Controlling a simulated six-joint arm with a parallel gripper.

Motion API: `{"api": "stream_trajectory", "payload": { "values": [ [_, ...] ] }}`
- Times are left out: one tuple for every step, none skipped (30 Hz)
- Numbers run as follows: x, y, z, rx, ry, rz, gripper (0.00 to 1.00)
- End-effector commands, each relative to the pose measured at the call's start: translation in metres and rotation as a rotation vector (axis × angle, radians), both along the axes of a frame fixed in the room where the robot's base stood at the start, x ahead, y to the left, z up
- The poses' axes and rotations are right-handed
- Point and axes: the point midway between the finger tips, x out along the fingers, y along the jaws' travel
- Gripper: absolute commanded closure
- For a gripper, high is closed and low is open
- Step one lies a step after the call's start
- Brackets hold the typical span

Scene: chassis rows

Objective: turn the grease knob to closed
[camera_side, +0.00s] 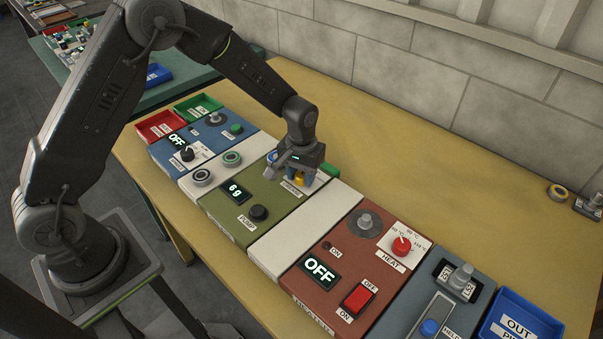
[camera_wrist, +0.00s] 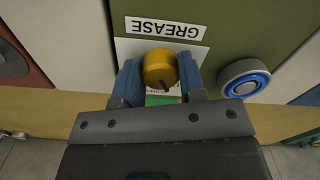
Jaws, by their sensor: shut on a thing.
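The grease knob (camera_wrist: 160,68) is a yellow round knob with a dark pointer mark, on a white plate on the green panel. The GREASE label (camera_wrist: 165,28) shows beside it, upside down in the wrist view. My gripper (camera_wrist: 160,83) has its two blue fingers on either side of the knob, shut on it. The pointer mark is toward the gripper body in the wrist view. The gripper covers part of the plate, so most of its markings are hidden. In the side view, my gripper (camera_side: 299,174) is over the green panel and only a bit of yellow knob (camera_side: 299,181) shows.
The green panel (camera_side: 232,212) has a display reading "6 g" (camera_side: 236,191) and a black PUMP knob (camera_side: 258,212). A blue-ringed round part (camera_wrist: 244,79) is close to the right finger. A brown HEAT panel (camera_side: 318,240) and a blue OUT bin (camera_side: 520,322) stand farther right.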

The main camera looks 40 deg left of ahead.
Motion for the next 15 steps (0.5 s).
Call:
{"api": "stream_trajectory", "payload": {
  "values": [
    [-0.0001, 0.0002, 0.0002, 0.000, 0.000, -0.043, 0.86],
    [-0.0001, 0.0003, 0.0002, 0.000, 0.000, -0.071, 0.86],
    [-0.0001, 0.0004, 0.0002, 0.000, -0.001, -0.106, 0.86],
    [-0.0001, 0.0004, 0.0002, 0.000, -0.001, -0.132, 0.86],
    [-0.0002, 0.0005, 0.0002, 0.000, 0.000, -0.158, 0.86],
    [-0.0001, 0.0006, 0.0001, 0.000, 0.000, -0.191, 0.86],
    [-0.0001, 0.0006, 0.0002, 0.000, -0.001, -0.216, 0.86],
    [-0.0001, 0.0007, 0.0001, 0.000, -0.001, -0.239, 0.86],
    [-0.0001, 0.0008, 0.0001, 0.000, -0.001, -0.269, 0.86],
    [-0.0001, 0.0008, 0.0001, 0.000, -0.001, -0.290, 0.86],
    [-0.0002, 0.0009, 0.0001, 0.000, -0.001, -0.312, 0.86],
    [-0.0001, 0.0009, 0.0001, 0.000, -0.001, -0.338, 0.86],
    [-0.0001, 0.0010, 0.0001, 0.000, -0.001, -0.355, 0.86],
    [-0.0001, 0.0010, 0.0001, 0.000, -0.001, -0.373, 0.86],
    [-0.0001, 0.0010, 0.0001, 0.000, -0.001, -0.394, 0.86]
  ]
}}
